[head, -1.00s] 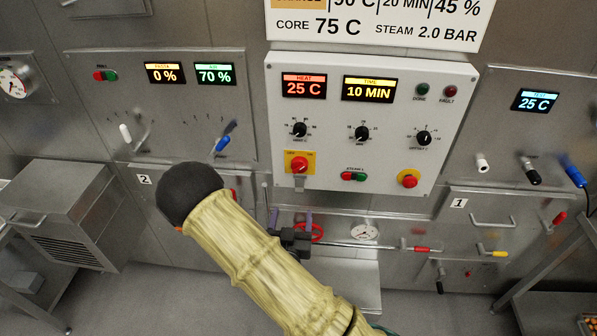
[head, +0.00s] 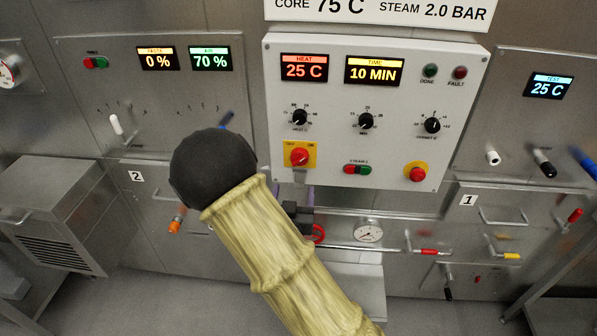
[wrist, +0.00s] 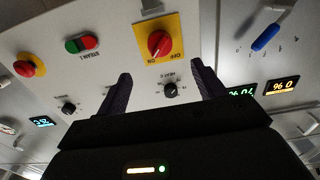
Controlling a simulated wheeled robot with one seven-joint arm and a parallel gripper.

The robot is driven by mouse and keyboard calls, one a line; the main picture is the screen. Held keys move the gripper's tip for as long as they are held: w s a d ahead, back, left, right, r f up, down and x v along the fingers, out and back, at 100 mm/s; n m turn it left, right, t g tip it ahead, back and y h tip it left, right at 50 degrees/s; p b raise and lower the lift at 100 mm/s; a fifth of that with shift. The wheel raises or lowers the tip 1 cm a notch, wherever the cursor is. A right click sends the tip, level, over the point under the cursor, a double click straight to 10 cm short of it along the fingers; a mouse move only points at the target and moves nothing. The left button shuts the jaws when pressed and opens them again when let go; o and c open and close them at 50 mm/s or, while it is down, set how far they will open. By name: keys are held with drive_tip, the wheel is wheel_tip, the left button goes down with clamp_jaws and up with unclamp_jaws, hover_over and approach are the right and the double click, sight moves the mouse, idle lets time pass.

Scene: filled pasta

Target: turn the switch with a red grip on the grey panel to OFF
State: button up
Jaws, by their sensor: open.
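The switch with a red grip (head: 299,157) sits on a yellow plate (head: 290,145) at the lower left of the light grey panel (head: 390,90). In the wrist view the red grip (wrist: 159,43) shows close up, with ON and OFF printed on its plate; the grip seems to point toward ON. My gripper (wrist: 160,75) is open and empty, its two dark fingers spread to either side of the switch's line, apart from the grip. In the head view my gripper (head: 298,198) is just below the switch, mostly hidden behind my arm.
Black dials (head: 366,121), a green-red button pair (head: 357,169) and a red emergency knob on yellow (head: 417,173) are near the switch. A red valve wheel (head: 318,234) and a gauge (head: 368,231) lie below. A blue lever (wrist: 266,37) stands on the neighbouring panel.

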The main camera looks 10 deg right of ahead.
sight(299, 163)
drive_tip(key=p+x, duration=0.2)
drive_tip(key=x, duration=1)
drive_tip(key=shift+w, duration=0.2)
drive_tip(key=c, duration=1)
drive_tip(key=shift+o, duration=0.2)
